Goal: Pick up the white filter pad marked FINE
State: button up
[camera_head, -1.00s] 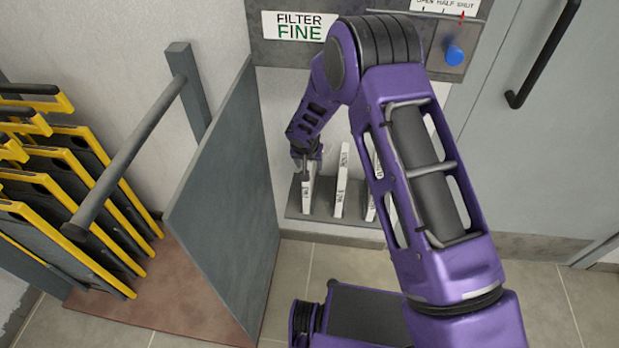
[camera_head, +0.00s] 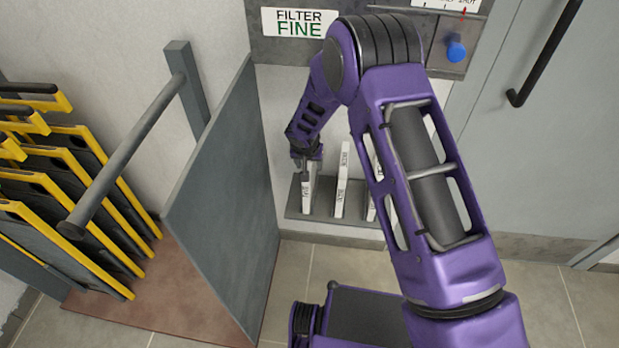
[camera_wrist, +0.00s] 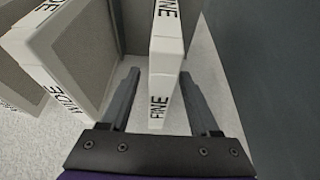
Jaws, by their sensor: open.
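The white filter pad marked FINE (camera_wrist: 166,60) stands upright on edge in the wrist view, with FINE on its near edge and again further along. It also shows at the left end of the shelf in the head view (camera_head: 309,194). My gripper (camera_wrist: 160,88) is open, with one finger on each side of the pad's near end and a visible gap on both sides. In the head view my gripper (camera_head: 306,163) is at the top of this pad and partly covers it.
Pads marked WIDE (camera_wrist: 75,55) stand to the left in the wrist view. The shelf (camera_head: 323,208) holds several pads. A grey upright panel (camera_head: 225,190) is close on the left in the head view. Yellow-edged plates (camera_head: 75,190) stand beyond it.

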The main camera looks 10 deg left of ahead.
grip_shut()
jog(key=shift+r, duration=0.1)
dwell(0.5)
